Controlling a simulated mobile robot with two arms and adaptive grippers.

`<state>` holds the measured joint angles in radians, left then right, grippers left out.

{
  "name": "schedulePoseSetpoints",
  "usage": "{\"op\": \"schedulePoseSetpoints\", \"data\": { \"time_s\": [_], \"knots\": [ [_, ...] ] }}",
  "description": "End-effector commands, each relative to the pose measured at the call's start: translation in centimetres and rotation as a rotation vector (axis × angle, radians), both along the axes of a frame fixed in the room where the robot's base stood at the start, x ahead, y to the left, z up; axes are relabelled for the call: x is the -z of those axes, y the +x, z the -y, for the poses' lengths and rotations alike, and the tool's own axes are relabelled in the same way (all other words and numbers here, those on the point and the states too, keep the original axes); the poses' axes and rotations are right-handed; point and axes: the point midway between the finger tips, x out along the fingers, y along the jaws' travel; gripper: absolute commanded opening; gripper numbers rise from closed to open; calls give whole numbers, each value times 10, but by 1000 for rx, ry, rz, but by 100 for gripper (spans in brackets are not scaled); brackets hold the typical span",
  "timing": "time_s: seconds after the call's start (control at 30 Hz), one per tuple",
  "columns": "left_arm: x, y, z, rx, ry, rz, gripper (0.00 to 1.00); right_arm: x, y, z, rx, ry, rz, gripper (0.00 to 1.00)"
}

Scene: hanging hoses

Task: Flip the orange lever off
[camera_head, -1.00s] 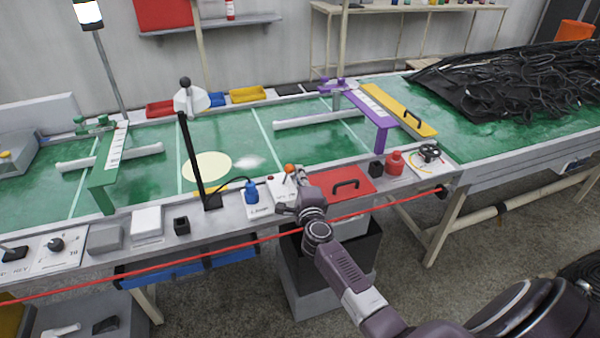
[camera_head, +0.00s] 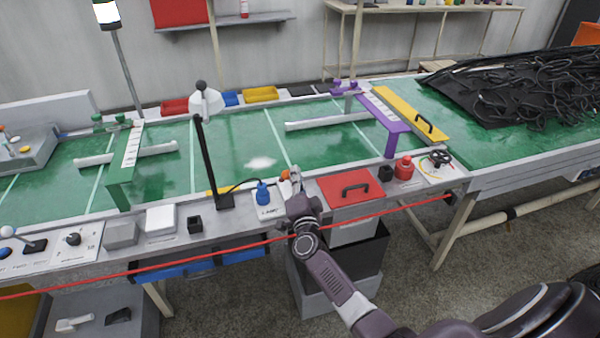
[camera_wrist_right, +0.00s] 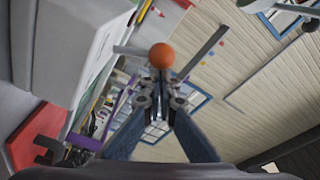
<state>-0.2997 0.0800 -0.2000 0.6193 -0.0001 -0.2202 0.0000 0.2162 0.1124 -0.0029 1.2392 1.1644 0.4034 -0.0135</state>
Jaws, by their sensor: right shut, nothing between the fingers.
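The orange lever's round knob (camera_head: 285,174) shows small at the front edge of the green table, mostly hidden behind my right gripper. In the right wrist view the orange knob (camera_wrist_right: 162,56) stands just beyond the fingertips, with a grey rod beside it. My right gripper (camera_head: 294,184) is over the lever's white panel. Its fingertips (camera_wrist_right: 161,94) are together and hold nothing. I cannot tell whether they touch the lever. Most of the lever's base is hidden by the gripper. My left gripper is not in view.
A blue knob (camera_head: 263,193) on a white panel sits just left of the gripper. A red plate with a black handle (camera_head: 354,189) lies to its right. A black post (camera_head: 206,165) stands farther left. A red cord (camera_head: 200,252) runs along the table front.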

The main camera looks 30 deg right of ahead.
Motion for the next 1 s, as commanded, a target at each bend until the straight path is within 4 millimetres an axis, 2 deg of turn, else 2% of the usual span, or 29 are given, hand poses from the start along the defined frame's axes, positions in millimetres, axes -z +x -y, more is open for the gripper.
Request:
{"op": "schedulePoseSetpoints", "data": {
  "time_s": [0.3,0.83,1.0],
  "knots": [
    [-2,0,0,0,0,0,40,0,1,-6,1,-86,-20,0],
    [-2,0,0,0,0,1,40,1,2,-7,-2,-96,-24,0],
    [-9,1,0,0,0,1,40,-9,4,-3,-2,-96,-23,0]
  ]
}}
